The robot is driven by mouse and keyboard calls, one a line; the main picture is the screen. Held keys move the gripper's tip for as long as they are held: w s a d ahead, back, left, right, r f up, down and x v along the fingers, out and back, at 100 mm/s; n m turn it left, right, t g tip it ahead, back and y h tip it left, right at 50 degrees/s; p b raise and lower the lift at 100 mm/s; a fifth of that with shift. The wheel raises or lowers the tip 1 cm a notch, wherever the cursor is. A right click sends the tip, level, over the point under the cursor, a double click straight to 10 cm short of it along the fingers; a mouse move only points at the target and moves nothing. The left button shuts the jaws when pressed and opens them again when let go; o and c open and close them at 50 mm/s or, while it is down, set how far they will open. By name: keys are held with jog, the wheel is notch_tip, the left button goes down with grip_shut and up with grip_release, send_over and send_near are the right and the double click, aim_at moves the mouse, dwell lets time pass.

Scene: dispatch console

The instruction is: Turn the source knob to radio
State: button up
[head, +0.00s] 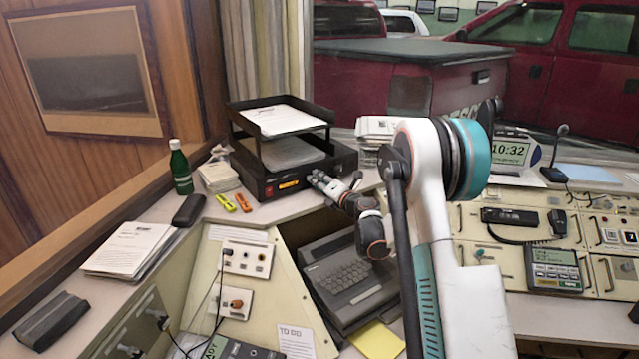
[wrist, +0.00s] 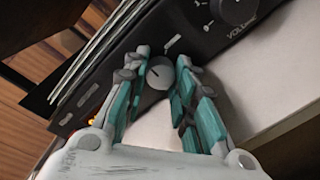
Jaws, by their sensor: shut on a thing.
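The source knob (wrist: 160,73) is a small round grey knob with a pale pointer line, on the front of a black unit. In the wrist view it sits between the teal-padded fingers of my gripper (wrist: 161,66), which are shut on it. Short white marks show on the panel above it. In the head view my gripper (head: 322,180) reaches the right part of the black unit's front (head: 262,187), and the knob is hidden there. The source labels are too small to read.
A larger knob marked VOLUME (wrist: 236,10) is on the same panel. Black paper trays (head: 255,150) stand on the unit. Orange and yellow markers (head: 242,202), a green bottle (head: 181,170) and a keyboard machine (head: 347,275) are nearby.

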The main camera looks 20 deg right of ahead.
jog(key=o, duration=1.1)
